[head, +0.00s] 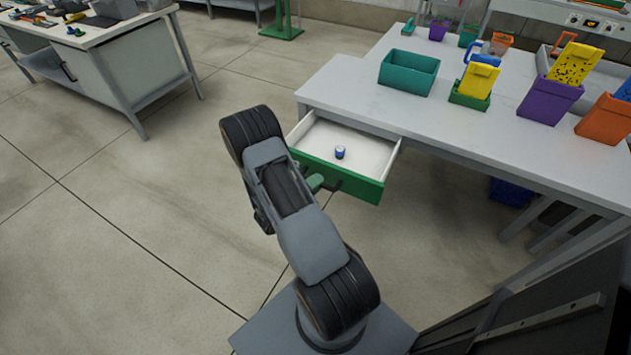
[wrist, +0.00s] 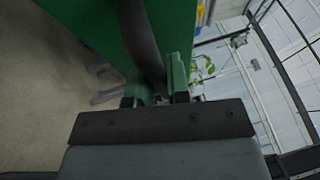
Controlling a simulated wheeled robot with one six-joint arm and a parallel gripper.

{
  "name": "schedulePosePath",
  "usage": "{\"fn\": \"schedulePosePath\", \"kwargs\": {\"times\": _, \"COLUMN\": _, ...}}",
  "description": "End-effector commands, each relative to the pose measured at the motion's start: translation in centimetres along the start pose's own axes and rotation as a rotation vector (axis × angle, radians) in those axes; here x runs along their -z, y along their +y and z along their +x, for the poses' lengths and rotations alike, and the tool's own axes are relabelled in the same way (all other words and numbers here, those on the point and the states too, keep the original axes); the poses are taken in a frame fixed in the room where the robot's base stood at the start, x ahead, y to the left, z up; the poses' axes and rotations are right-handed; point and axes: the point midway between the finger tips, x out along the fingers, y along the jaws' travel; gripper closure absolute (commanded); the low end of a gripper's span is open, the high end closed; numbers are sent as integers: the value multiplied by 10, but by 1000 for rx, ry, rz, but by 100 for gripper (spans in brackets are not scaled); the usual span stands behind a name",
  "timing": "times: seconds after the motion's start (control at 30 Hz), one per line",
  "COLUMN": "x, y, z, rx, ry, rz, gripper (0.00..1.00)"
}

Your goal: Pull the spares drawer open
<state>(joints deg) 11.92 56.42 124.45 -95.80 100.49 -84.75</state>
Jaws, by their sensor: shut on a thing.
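The spares drawer (head: 357,186) has a green front and a white inside, and it stands pulled out from under the white bench in the head view. A small blue and white item (head: 340,152) is inside it. My gripper (head: 316,182) is at the drawer front, partly hidden behind my arm. In the wrist view my gripper (wrist: 157,92) has its green fingers shut on the dark bar handle (wrist: 140,40). The green drawer front (wrist: 95,25) is just beyond the handle.
The white bench (head: 345,95) holds a teal bin (head: 409,72), a purple bin (head: 549,99) and an orange bin (head: 605,119). Another workbench (head: 120,65) stands at the far left. The floor left of my arm is clear.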

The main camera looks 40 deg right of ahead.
Motion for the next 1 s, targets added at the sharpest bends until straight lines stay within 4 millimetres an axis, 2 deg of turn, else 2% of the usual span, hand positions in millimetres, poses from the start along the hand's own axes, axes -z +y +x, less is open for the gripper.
{"fn": "schedulePosePath", "kwargs": {"times": 0.1, "x": 0, "y": 0, "z": 0, "rx": 0, "ry": 1, "rz": 2, "gripper": 100}}
{"fn": "schedulePosePath", "kwargs": {"times": 0.13, "x": 0, "y": 0, "z": 0, "rx": 0, "ry": 1, "rz": 2, "gripper": 80}}
{"fn": "schedulePosePath", "kwargs": {"times": 0.37, "x": 0, "y": 0, "z": -1, "rx": 0, "ry": -1, "rz": 1, "gripper": 59}}
{"fn": "schedulePosePath", "kwargs": {"times": 0.67, "x": -1, "y": 0, "z": -5, "rx": -1, "ry": -2, "rz": 0, "gripper": 59}}
{"fn": "schedulePosePath", "kwargs": {"times": 0.77, "x": -1, "y": 0, "z": -16, "rx": -1, "ry": -6, "rz": 1, "gripper": 59}}
{"fn": "schedulePosePath", "kwargs": {"times": 1.0, "x": -1, "y": 0, "z": -64, "rx": -1, "ry": -8, "rz": 1, "gripper": 59}}
